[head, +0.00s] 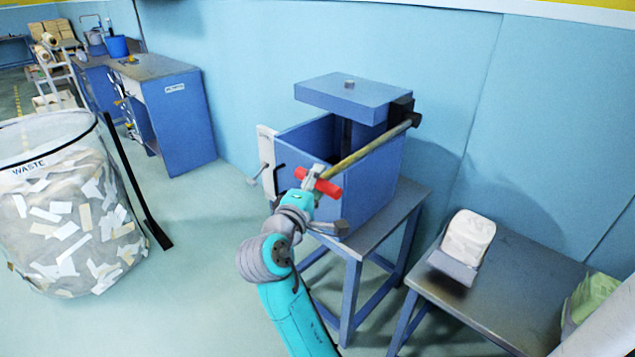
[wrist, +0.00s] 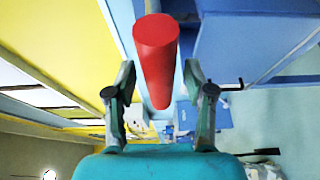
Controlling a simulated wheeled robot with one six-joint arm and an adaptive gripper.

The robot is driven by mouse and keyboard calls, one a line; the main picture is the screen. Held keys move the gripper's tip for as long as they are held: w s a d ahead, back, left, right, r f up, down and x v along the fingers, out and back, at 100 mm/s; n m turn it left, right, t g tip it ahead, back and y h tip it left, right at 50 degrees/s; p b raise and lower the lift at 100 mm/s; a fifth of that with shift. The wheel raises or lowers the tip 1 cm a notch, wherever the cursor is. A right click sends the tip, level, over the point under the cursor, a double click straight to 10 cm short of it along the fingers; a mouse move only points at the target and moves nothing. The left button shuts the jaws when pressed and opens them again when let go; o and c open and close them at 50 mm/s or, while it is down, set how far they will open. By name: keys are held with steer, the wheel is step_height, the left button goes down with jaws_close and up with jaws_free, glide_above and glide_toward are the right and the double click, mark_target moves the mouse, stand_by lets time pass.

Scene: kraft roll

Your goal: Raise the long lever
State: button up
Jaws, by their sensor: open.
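The long lever (head: 370,147) is a yellowish bar. It slopes down to the left from a dark pivot at the upper right of a blue box-shaped press (head: 370,180). A red crosswise handle (head: 328,187) is at its lower end. My gripper (head: 313,178) is at this handle in the head view, partly covering it. In the wrist view, the red handle (wrist: 156,58) stands between and above the tips of my open gripper (wrist: 158,78). Gaps show on both sides of it. I cannot tell whether a finger touches it.
The press has a raised blue lid plate (head: 352,91) and an open door (head: 267,160) on its left. It stands on a metal table (head: 405,205). A lower table (head: 520,290) with a white-grey item is at right.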

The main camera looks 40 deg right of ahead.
steer(key=shift+w+d, duration=0.15)
steer(key=shift+d, duration=0.15)
jaws_close()
steer(key=shift+r, duration=0.1)
